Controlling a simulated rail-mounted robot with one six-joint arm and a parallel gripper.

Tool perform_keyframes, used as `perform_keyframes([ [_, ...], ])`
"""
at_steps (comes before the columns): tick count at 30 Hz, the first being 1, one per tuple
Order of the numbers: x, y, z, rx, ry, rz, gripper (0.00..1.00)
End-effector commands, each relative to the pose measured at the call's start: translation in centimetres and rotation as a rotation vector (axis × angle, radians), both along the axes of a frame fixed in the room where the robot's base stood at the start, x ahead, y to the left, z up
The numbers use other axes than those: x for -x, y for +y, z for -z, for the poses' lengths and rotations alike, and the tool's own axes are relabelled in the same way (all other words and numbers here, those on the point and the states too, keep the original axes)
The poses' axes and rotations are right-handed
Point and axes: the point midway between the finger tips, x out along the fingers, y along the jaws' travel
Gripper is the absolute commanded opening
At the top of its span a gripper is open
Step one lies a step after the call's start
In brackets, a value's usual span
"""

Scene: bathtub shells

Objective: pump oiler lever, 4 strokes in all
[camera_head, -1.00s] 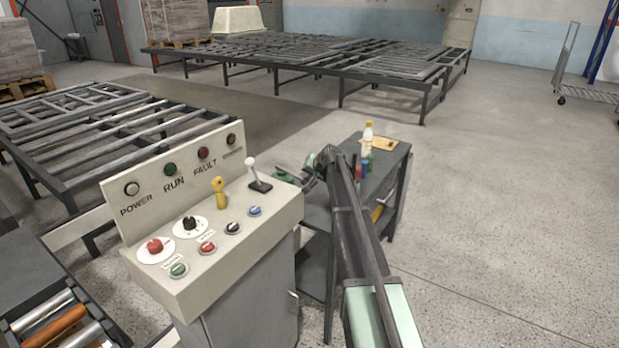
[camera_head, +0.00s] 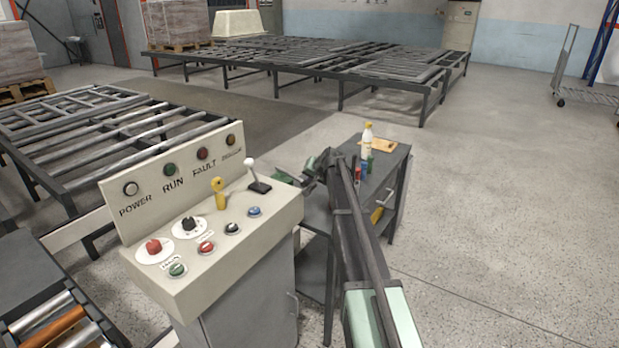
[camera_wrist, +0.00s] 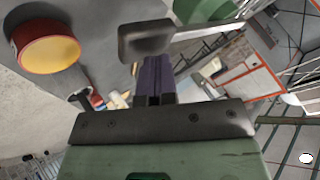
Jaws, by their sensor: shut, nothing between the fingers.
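In the wrist view my gripper (camera_wrist: 153,78) is shut, its dark purple fingers together with nothing between them. Just beyond the fingertips is a dark grey paddle-like end (camera_wrist: 147,38) on a bar, which looks like the oiler lever. I cannot tell whether the fingers touch it. A green rounded body (camera_wrist: 200,8) shows behind it at the top edge and may be part of the oiler. In the head view my arm reaches to the small bench behind the control console; the fingertips and the lever cannot be made out there.
The control console (camera_head: 222,250) with knobs and an upright joystick (camera_head: 257,177) stands left of my arm. The dark bench (camera_head: 395,170) holds a white bottle (camera_head: 367,139) and small coloured containers. A yellow-and-red round thing (camera_wrist: 48,50) is close at upper left.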

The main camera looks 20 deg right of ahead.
Motion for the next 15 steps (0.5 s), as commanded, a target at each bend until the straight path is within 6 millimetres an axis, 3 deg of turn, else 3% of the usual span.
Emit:
perform_keyframes([
  [8, -0.1, 0.1, 0.0, 0.004, 0.0, -0.003, 0.0],
  [15, -0.2, 0.2, -1.4, 0.003, 0.0, -0.003, 0.0],
])
